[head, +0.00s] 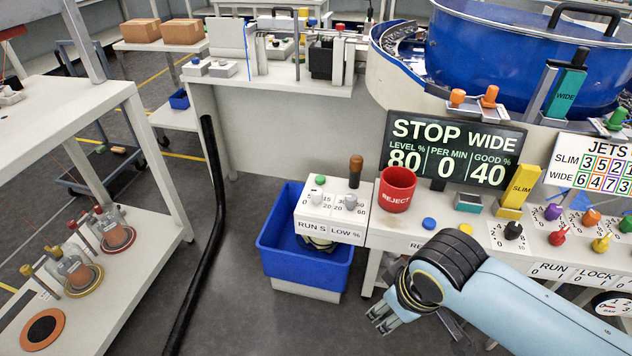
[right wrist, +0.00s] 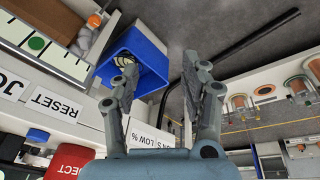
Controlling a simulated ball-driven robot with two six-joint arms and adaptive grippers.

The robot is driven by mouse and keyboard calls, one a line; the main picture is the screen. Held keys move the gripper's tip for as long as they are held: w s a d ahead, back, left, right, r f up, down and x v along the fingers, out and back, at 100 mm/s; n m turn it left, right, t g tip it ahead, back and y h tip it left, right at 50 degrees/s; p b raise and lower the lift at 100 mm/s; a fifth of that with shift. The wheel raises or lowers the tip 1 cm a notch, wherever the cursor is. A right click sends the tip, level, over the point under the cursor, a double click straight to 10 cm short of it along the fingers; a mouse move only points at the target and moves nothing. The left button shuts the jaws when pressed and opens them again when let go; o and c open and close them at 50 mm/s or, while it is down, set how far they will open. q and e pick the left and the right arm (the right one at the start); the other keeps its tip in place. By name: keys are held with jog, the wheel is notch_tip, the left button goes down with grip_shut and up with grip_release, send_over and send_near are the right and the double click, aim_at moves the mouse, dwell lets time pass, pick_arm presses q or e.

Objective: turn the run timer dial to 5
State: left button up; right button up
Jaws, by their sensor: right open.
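The run timer dial (head: 314,200) is a grey knob on the sloped white box above the RUN S label. Small numbers, 5 among them, stand around it; its exact pointing is too small to read. A second grey knob, the LOW % dial (head: 351,203), sits to its right. My right gripper (head: 380,316) is open and empty, in front of and below the box, apart from the dial. In the right wrist view my right gripper (right wrist: 155,75) has its fingers spread; the box's label (right wrist: 160,140) shows partly between them and the dial is hidden. My left gripper is not in view.
A blue bin (head: 275,262) stands below the box. The red REJECT cup (head: 397,188) is just right of the box. A green button (head: 320,180) and a brown-topped post (head: 355,168) stand behind the knobs. A display (head: 455,148) reads STOP WIDE. A black cable (head: 212,190) hangs to the left.

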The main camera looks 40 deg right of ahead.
jog(key=w+r+p, duration=0.2)
jog(key=r, duration=0.5)
jog(key=w+r+p, duration=0.2)
jog(key=w+r, duration=0.1)
jog(key=r, duration=0.4)
jog(key=m+g+y, duration=0.1)
jog(key=m+g, duration=0.2)
jog(key=m, duration=0.2)
send_near(317, 190)
notch_tip(317, 190, down, 10)
jog(key=shift+s+f, duration=0.1)
grip_shut()
